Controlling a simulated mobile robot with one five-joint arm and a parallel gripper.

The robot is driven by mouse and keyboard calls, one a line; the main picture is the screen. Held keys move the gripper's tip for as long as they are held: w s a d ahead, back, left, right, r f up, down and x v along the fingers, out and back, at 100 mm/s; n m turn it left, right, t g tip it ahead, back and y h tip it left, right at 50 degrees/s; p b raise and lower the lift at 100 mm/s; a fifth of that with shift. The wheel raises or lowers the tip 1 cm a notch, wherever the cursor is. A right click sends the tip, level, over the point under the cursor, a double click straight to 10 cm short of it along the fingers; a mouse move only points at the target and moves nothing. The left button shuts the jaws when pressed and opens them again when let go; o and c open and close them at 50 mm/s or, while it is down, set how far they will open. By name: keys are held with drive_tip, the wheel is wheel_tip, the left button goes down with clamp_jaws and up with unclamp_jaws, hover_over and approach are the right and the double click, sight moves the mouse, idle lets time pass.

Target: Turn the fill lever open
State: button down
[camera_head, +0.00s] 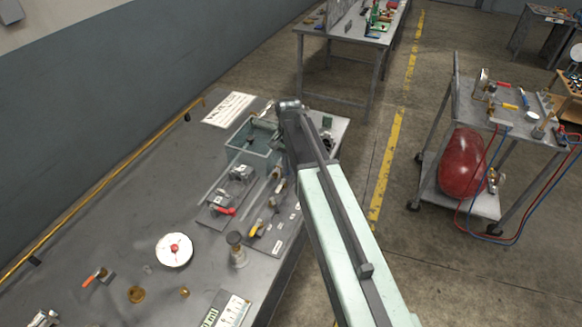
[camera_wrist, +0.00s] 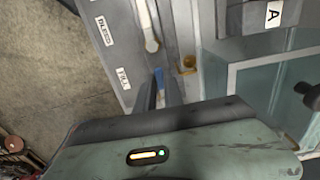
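In the wrist view, the FILL label (camera_wrist: 123,78) is on a grey panel (camera_wrist: 128,55). A blue lever handle (camera_wrist: 159,76) is right of that label. My gripper (camera_wrist: 160,88) has its two dark fingers apart, with the blue handle between or just beyond their tips. I cannot tell whether the fingers touch it. A BLEED label (camera_wrist: 103,30) and a pale lever (camera_wrist: 148,28) are farther up the panel. In the head view my arm hides the gripper and the blue handle.
A brass fitting (camera_wrist: 188,65) is close right of the fingers. A clear-walled bin (camera_head: 250,143) stands behind the valve boards, which carry a red lever (camera_head: 223,211) and a yellow lever (camera_head: 255,229). A cart with a red tank (camera_head: 462,165) stands at right.

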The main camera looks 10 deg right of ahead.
drive_tip(key=shift+d, duration=0.25)
drive_tip(key=shift+a, duration=0.1)
drive_tip(key=shift+s+n, duration=0.1)
drive_tip(key=shift+n, duration=0.2)
drive_tip(key=n, duration=0.2)
drive_tip(key=d+n, duration=0.1)
drive_tip(key=shift+s+n, duration=0.3)
drive_tip(key=n, duration=0.1)
drive_tip(key=d+n, duration=0.1)
drive_tip(key=n, duration=0.2)
drive_tip(key=shift+d, duration=0.35)
drive_tip(key=n, duration=0.2)
drive_tip(key=d+n, duration=0.1)
drive_tip(key=n, duration=0.2)
drive_tip(key=shift+w+d, duration=0.2)
drive_tip(key=n, duration=0.2)
drive_tip(key=w+d+n, duration=0.1)
drive_tip(key=n, duration=0.1)
drive_tip(key=shift+d+n, duration=0.1)
drive_tip(key=shift+n, duration=0.2)
drive_tip(key=shift+w, duration=0.1)
